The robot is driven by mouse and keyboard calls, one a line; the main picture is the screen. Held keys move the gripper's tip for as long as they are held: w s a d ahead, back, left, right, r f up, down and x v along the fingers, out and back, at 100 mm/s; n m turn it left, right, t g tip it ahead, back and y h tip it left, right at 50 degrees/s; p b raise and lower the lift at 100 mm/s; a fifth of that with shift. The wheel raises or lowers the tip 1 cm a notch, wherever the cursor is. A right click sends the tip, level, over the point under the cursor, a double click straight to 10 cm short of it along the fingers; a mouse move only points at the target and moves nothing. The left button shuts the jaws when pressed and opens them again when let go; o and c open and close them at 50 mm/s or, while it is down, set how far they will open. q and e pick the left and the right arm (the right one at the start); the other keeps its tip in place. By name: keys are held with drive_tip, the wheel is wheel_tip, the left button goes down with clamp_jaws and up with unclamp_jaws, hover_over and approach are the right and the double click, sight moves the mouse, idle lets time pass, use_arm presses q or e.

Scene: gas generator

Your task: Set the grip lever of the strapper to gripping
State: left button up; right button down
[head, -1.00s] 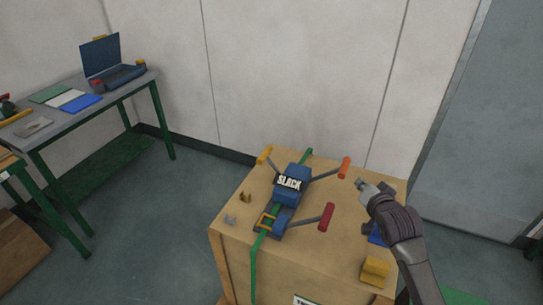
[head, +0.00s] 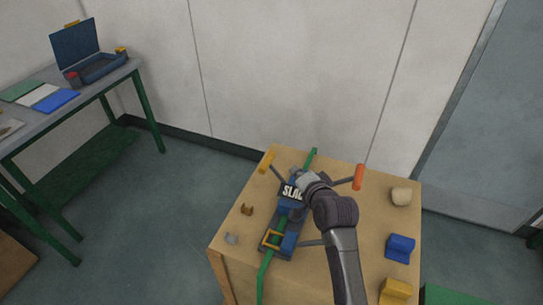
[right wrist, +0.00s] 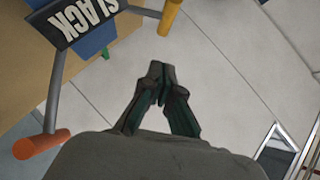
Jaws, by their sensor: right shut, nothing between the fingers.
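The strapper (head: 290,215) is a blue tool on a green strap (head: 264,270), on top of a wooden crate (head: 240,240). Its plate reads "SLACK" and shows in the right wrist view (right wrist: 82,20). One lever has a yellow handle (head: 266,162) at the back left. Another has an orange handle (head: 359,176) on the right, also in the right wrist view (right wrist: 40,144). A third lever's end is hidden behind my right arm. I cannot tell which is the grip lever. My right gripper (head: 304,179) is shut and empty, over or beside the plate; contact cannot be told.
A blue block (head: 400,248), a yellow block (head: 396,290) and a pale lump (head: 401,195) stand on the crate's right side. Small brown (head: 247,209) and grey (head: 231,239) pieces lie left of the strapper. A table (head: 60,105) with an open case stands far left.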

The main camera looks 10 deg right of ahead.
approach(271, 160)
drive_tip(key=w+d, duration=0.2)
drive_tip(key=w, duration=0.2)
drive_tip(key=shift+w+a+f+p, duration=0.65)
drive_tip(key=shift+w+a+f, duration=0.05)
drive_tip(key=shift+a+f, duration=0.1)
use_arm(q)
drive_tip(key=shift+g, duration=0.3)
drive_tip(key=shift+s+d+r, duration=0.1)
drive_tip(key=shift+s+r, duration=0.1)
drive_tip(key=shift+s, duration=0.45)
drive_tip(key=shift+s+a+r, duration=0.1)
drive_tip(key=shift+s+r, duration=0.1)
drive_tip(key=shift+s, duration=0.5)
drive_tip(key=shift+s+d+r, duration=0.1)
drive_tip(key=shift+s+r, duration=0.1)
drive_tip(key=shift+s, duration=0.45)
use_arm(e)
drive_tip(key=shift+w+a+f, duration=0.25)
drive_tip(key=shift+a+f, duration=0.15)
drive_tip(key=shift+a, duration=0.05)
